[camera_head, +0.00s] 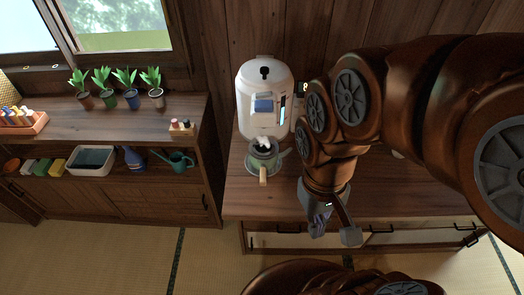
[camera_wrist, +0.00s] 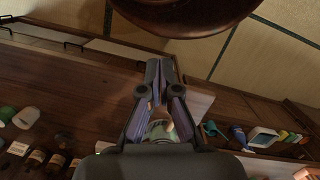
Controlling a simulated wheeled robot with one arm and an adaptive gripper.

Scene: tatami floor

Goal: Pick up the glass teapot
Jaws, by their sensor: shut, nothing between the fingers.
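The teapot (camera_head: 264,160) looks greenish and see-through in the head view, with a light wooden handle pointing to the front. It stands on the wooden counter just in front of a white dispenser. My gripper (camera_head: 318,229) is to the right of and nearer than the teapot, pointing down by the counter's front edge, apart from it. In the wrist view my gripper (camera_wrist: 160,65) has its fingers together with nothing held. A greenish round thing (camera_wrist: 158,130), probably the teapot, shows partly behind the fingers and is mostly hidden.
The white dispenser (camera_head: 265,103) stands close behind the teapot. A shelf unit (camera_head: 120,105) at the left bears potted plants, a tub (camera_head: 93,161) and a green watering can (camera_head: 178,160). Dark bottles (camera_wrist: 35,160) show in the wrist view. Tatami floor (camera_head: 120,255) is open in front.

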